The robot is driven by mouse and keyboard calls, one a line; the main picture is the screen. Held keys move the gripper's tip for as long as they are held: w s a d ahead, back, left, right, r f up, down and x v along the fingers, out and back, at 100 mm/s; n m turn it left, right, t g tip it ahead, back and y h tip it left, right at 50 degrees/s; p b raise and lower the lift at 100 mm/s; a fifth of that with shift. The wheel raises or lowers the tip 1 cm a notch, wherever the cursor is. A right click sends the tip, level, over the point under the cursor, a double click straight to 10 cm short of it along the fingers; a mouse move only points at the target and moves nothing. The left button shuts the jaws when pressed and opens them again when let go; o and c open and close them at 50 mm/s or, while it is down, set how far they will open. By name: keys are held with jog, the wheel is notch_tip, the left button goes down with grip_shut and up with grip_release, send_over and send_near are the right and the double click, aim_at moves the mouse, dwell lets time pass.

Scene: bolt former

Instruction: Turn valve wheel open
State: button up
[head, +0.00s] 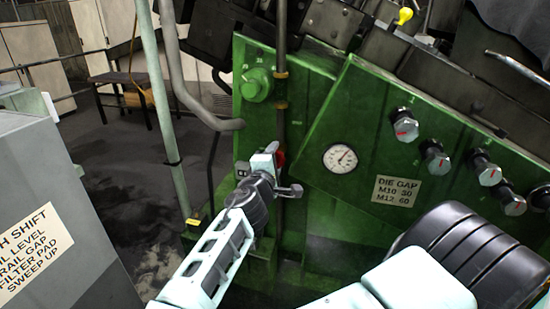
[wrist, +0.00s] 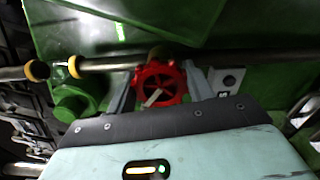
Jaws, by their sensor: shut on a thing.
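The red valve wheel (wrist: 160,84) sits on a pipe (wrist: 110,63) against the green machine and shows in the middle of the wrist view. My gripper (wrist: 162,85) has one finger on each side of the wheel and is shut on its rim. In the head view my gripper (head: 275,165) is at the pipe in front of the green panel. Only a small red edge of the wheel (head: 281,158) shows there, as my gripper hides the rest.
The green machine (head: 325,220) carries a dial gauge (head: 340,158), a row of knobs (head: 435,157) and a die gap plate (head: 397,191) to the right. A grey cabinet (head: 60,160) stands at left. A slanted pale pipe (head: 160,100) rises left of my arm.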

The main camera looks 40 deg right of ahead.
jog(key=n+p, duration=0.1)
jog(key=n, duration=0.2)
jog(key=shift+r+n, duration=0.15)
jog(key=shift+n, duration=0.25)
jog(key=n+p, duration=0.2)
jog(key=n, duration=0.1)
jog(key=shift+a+n, duration=0.1)
jog(key=shift+n, duration=0.2)
jog(key=n+p, duration=0.2)
jog(key=n, duration=0.1)
jog(key=shift+w+n, duration=0.1)
jog(key=shift+n, duration=0.2)
jog(key=shift+n+p, duration=0.75)
jog(key=shift+n, duration=0.65)
jog(key=o, duration=0.7)
